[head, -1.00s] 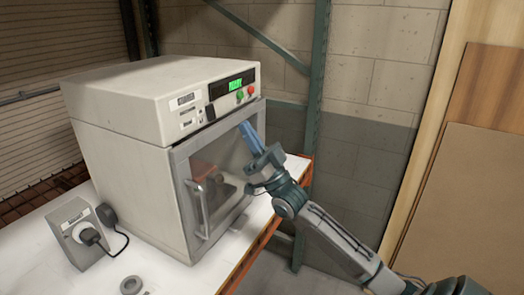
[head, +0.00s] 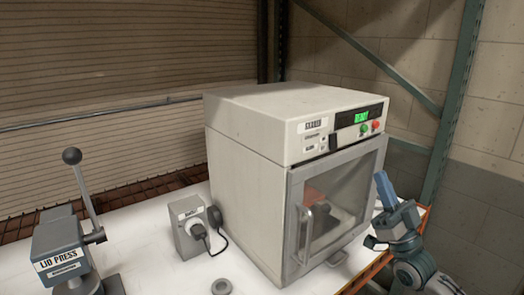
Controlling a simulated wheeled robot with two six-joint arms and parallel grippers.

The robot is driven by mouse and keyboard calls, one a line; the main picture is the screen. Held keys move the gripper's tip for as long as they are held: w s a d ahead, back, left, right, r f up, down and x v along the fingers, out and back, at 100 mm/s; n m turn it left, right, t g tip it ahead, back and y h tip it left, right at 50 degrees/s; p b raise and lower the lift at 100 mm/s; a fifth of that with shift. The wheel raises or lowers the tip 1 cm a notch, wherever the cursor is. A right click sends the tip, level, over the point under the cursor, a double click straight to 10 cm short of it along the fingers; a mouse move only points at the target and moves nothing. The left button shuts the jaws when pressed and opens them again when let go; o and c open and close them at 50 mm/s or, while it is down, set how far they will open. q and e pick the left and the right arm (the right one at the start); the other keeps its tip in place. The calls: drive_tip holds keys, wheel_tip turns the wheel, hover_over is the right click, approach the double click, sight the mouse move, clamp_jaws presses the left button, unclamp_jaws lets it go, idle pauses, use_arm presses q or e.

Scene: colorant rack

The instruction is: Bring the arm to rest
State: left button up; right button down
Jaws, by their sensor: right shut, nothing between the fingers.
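My right gripper (head: 384,191) is at the right of the head view, beside the front right edge of a white oven-like machine (head: 245,170). Its blue fingers are shut and hold nothing. The machine's glass door (head: 336,201) is closed, with a handle (head: 305,232) on its left side. Something reddish brown shows dimly behind the glass. My left gripper is not in the picture.
A lid press (head: 68,250) with a raised lever stands at the left of the white table (head: 150,238). A grey socket box (head: 189,228) with a plug and cable stands beside the machine. A small grey ring (head: 222,286) lies in front. A green rack post (head: 455,110) stands behind at right.

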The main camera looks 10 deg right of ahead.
drive_tip(key=s+a+f+g+h, duration=0.15)
drive_tip(key=a+f+g, duration=0.25)
drive_tip(key=f, duration=0.5)
drive_tip(key=a+f+m+g+h, duration=0.1)
drive_tip(key=a+f+g+h, duration=0.25)
drive_tip(key=f, duration=0.45)
drive_tip(key=s+a+f+g+h, duration=0.15)
drive_tip(key=a+f+g, duration=0.25)
drive_tip(key=f, duration=0.5)
drive_tip(key=s+f+m+g+h, duration=0.1)
drive_tip(key=s+f+g+h, duration=0.2)
drive_tip(key=s+f+g, duration=0.6)
drive_tip(key=s+f+m+g+h, duration=0.25)
drive_tip(key=s+f, duration=0.35)
drive_tip(key=s, duration=0.7)
wheel_tip(320, 180, down, 33)
drive_tip(key=s+d+g+b, duration=0.1)
drive_tip(key=d, duration=0.2)
drive_tip(key=s+d+f+g, duration=0.1)
drive_tip(key=s+f, duration=1.7)
drive_tip(key=shift+s+b, duration=0.15)
drive_tip(key=shift+b, duration=0.25)
